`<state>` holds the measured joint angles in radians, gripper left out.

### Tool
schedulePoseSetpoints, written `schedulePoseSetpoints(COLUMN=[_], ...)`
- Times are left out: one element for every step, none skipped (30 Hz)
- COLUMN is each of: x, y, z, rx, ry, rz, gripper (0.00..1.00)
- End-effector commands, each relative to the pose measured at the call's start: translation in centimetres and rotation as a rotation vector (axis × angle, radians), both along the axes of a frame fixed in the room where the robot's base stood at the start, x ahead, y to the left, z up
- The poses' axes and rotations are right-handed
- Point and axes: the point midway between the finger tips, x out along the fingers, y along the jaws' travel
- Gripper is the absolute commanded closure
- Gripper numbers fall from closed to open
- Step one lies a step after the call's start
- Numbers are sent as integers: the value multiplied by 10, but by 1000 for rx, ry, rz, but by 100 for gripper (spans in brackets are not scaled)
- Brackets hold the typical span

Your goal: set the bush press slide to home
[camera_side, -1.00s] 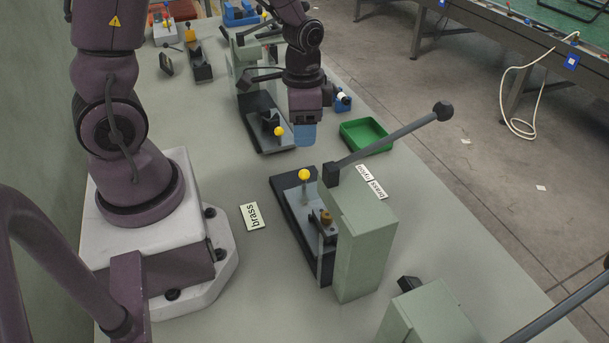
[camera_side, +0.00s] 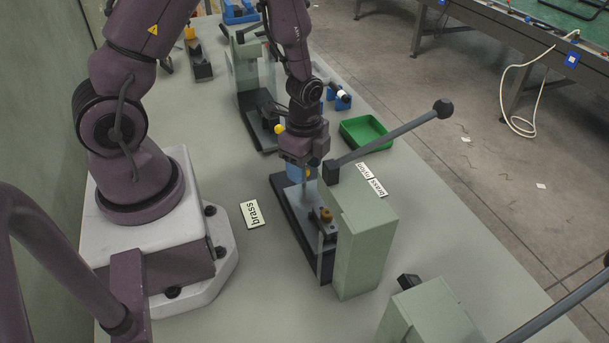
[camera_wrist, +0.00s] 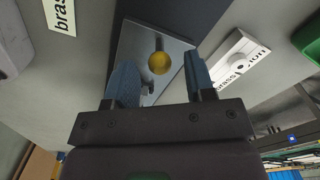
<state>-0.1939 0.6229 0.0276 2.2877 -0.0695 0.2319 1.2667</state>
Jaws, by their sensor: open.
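A green press (camera_side: 365,240) with a long black-knobbed lever (camera_side: 390,132) stands on a dark base (camera_side: 292,212) in the side view. A light grey slide plate carries a yellow knob on a post. In the wrist view the slide plate (camera_wrist: 137,42) and yellow knob (camera_wrist: 159,63) lie below my gripper (camera_wrist: 159,68). The open blue fingers are on either side of the knob in that picture; I cannot tell whether they touch it. In the side view my gripper (camera_side: 299,174) hides most of the knob. A brass bush (camera_side: 326,215) sits nearer the press body.
A green tray (camera_side: 365,132) is beyond. Another press (camera_side: 250,75) stands at the back, and part of one (camera_side: 430,315) at the front. The lever rises close beside my gripper.

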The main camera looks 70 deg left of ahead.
Motion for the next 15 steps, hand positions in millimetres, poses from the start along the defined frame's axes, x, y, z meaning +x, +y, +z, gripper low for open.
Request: schedulePoseSetpoints(x=[-1, -1, -1, 0, 0, 0, 0, 0, 0, 0, 0, 0, 0, 0, 0], y=[0, 0, 0, 0, 0, 0, 0, 0, 0, 0, 0, 0, 0, 0, 0], z=[-9, -13, -17, -21, -23, -26, -28, -30, -31, -32, -33, -33, -33, -33, -33], rx=[-1, -1, -1, -1, 0, -1, -1, -1, 0, 0, 0, 0, 0, 0, 0], ry=[4, 5, 3, 3, 2, 2, 2, 1, 0, 0, 0, 0, 0, 0, 0], rz=[0, 1, 1, 1, 1, 1, 1, 1, 1, 1, 1, 1, 1, 1, 1], gripper=[50, 50, 50, 50, 50, 50, 50, 50, 50, 50, 50, 50, 50, 50, 50])
